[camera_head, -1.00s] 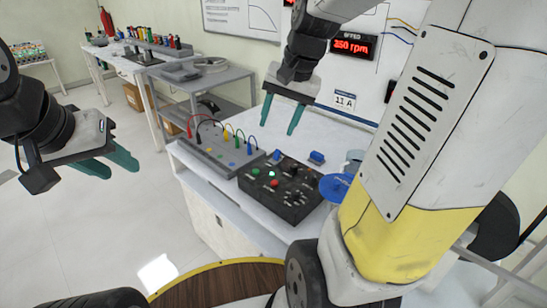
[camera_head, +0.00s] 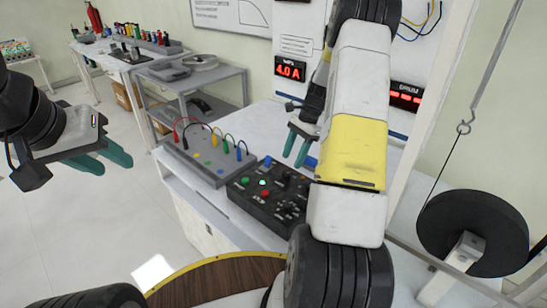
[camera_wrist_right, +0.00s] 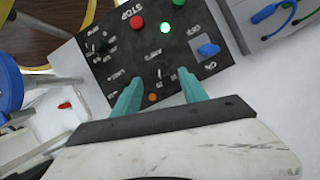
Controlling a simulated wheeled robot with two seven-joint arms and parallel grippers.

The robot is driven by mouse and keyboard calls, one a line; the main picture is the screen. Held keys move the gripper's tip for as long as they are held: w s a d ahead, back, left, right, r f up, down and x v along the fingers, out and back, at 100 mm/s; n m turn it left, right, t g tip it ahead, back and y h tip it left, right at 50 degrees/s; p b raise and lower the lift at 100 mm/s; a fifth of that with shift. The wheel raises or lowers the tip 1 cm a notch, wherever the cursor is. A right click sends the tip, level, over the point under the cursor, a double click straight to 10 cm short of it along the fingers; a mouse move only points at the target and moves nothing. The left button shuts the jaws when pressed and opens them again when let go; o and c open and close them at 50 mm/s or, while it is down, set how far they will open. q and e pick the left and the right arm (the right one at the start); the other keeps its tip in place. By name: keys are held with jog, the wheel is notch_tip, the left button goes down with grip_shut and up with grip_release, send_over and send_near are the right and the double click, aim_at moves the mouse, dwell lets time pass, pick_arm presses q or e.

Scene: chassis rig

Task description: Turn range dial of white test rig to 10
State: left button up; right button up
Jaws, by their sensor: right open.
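A black control box (camera_head: 240,207) with several buttons and dials lies on the white bench. The wrist view shows its panel (camera_wrist_right: 118,68) with a STOP label, red button (camera_wrist_right: 137,22), lit green lamp (camera_wrist_right: 166,28), blue switch (camera_wrist_right: 208,50), and black knobs, one at the left (camera_wrist_right: 100,43). The small lettering is unclear; I cannot tell which knob is the range dial. My right gripper (camera_head: 295,150) is open and empty beside the box; in the wrist view its fingertips (camera_wrist_right: 160,82) overlap the panel's near edge. My left gripper (camera_head: 116,166) is open and empty, away from the bench.
A grey box (camera_head: 205,165) with coloured cables stands beside the control box. A white wall panel behind has red displays, one reading 4.0 A (camera_head: 290,68). A black wheel (camera_head: 472,232) with a cord stands at the right. My right arm hides part of the bench.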

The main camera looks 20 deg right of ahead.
aim_at(286, 173)
jog(key=x, duration=0.5)
jog(key=shift+s+a+f, duration=0.1)
jog(key=shift+f, duration=0.25)
grip_shut()
